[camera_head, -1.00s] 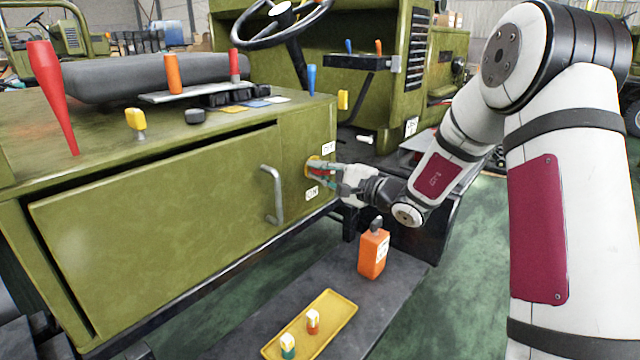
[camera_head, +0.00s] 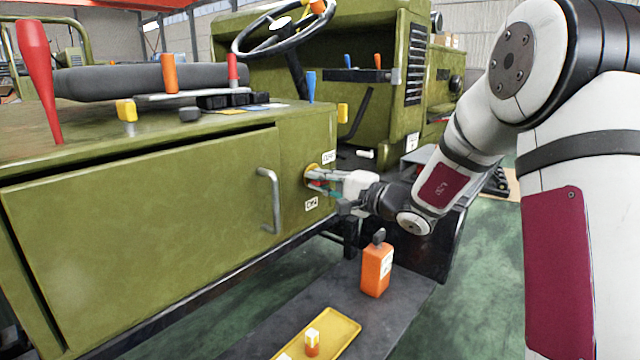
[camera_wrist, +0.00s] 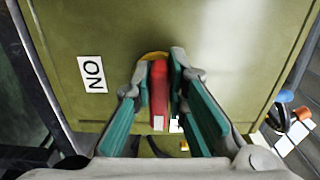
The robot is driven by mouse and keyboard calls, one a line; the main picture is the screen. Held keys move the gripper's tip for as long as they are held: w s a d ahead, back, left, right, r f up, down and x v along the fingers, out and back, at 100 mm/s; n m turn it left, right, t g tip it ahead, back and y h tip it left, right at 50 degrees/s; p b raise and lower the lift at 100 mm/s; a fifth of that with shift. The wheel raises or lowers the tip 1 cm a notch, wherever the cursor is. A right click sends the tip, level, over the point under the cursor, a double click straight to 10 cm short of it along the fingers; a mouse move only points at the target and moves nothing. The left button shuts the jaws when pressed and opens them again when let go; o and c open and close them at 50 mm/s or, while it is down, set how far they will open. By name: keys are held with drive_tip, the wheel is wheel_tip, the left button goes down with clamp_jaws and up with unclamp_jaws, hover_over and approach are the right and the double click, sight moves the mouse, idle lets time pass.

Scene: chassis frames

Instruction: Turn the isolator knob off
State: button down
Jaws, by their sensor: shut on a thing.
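The isolator knob has a red handle (camera_wrist: 159,92) on a round yellow plate (camera_wrist: 152,56) on the olive green chassis side. In the head view its yellow plate (camera_head: 311,171) sits right of the door handle, mostly behind my fingers. My gripper (camera_head: 314,180) is at the panel and shut on the red handle. In the wrist view the two green-padded fingers of my gripper (camera_wrist: 160,75) stand on either side of it. An ON label (camera_head: 311,204) is below the knob in the head view, and another label (camera_head: 328,156), too blurred to read surely, is above right.
A grey door handle (camera_head: 268,200) sticks out left of the knob. An orange bottle (camera_head: 376,272) and a yellow tray (camera_head: 342,324) stand on the dark step below. A steering wheel (camera_head: 250,47) and several coloured levers are above. Green floor lies open at right.

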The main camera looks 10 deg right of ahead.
drive_tip(key=shift+s+a+f, duration=0.1)
drive_tip(key=shift+f, duration=0.15)
drive_tip(key=c, duration=1.6)
unclamp_jaws()
drive_tip(key=shift+c, duration=0.2)
drive_tip(key=shift+o, duration=0.2)
drive_tip(key=shift+r, duration=0.1)
drive_tip(key=v, duration=1.2)
